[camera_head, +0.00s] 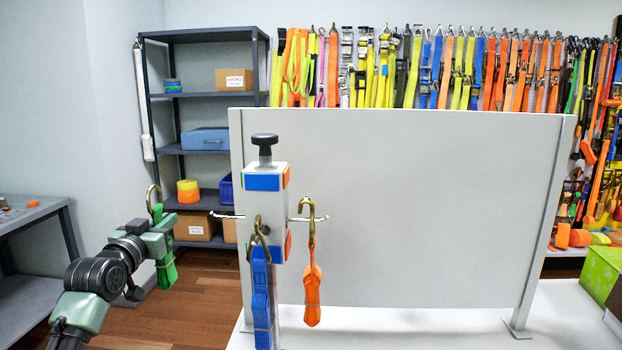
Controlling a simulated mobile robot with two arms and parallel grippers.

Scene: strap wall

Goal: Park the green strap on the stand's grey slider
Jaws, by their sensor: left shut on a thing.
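The green strap (166,272) hangs from my left gripper (160,238), which is shut on it. Its metal hook (154,197) sticks up above the gripper. The gripper is at the left, apart from the stand. The stand's grey slider (266,216) is a pale block with blue and orange patches, under a black knob (265,143). Its left peg (227,216) is bare. A blue strap (261,297) hangs by its hook at the front. An orange strap (312,293) hangs by its hook on the right peg. My right gripper is out of view.
A large grey panel (420,205) stands behind the slider on a white table (400,330). A dark shelf (205,95) with boxes is behind at left. Many straps hang on the back wall. A green box (601,270) is at the right edge.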

